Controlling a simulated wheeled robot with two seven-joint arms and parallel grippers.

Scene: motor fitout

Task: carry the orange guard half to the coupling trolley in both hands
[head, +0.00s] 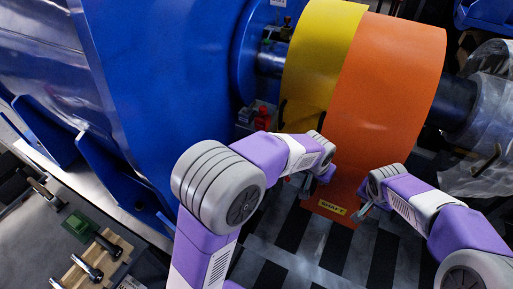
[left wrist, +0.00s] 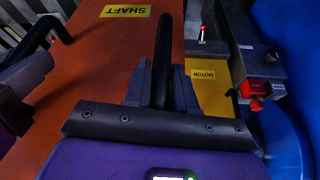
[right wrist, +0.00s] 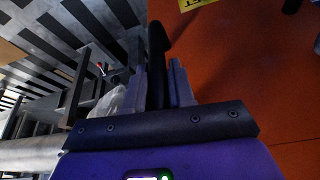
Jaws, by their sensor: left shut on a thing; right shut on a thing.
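The orange guard half (head: 385,90) is a wide curved cover over the shaft line, right beside the yellow guard half (head: 322,45). Its lower end has a yellow SHAFT label (left wrist: 125,11). My left gripper (head: 310,186) is shut on a black handle (left wrist: 163,55) near the orange guard's edge by the yellow part, which has a MOTOR label (left wrist: 203,75). My right gripper (head: 364,210) is shut on another black handle (right wrist: 157,45) at the opposite edge. I cannot tell whether the guard touches its seat. I cannot pick out the coupling trolley.
A big blue motor housing (head: 165,80) fills the left. A box with red buttons (head: 263,118) is close to my left arm. Clear-wrapped equipment (head: 480,150) stands right of the dark shaft (head: 450,100). A bench with tools (head: 95,265) is lower left. Striped floor lies below.

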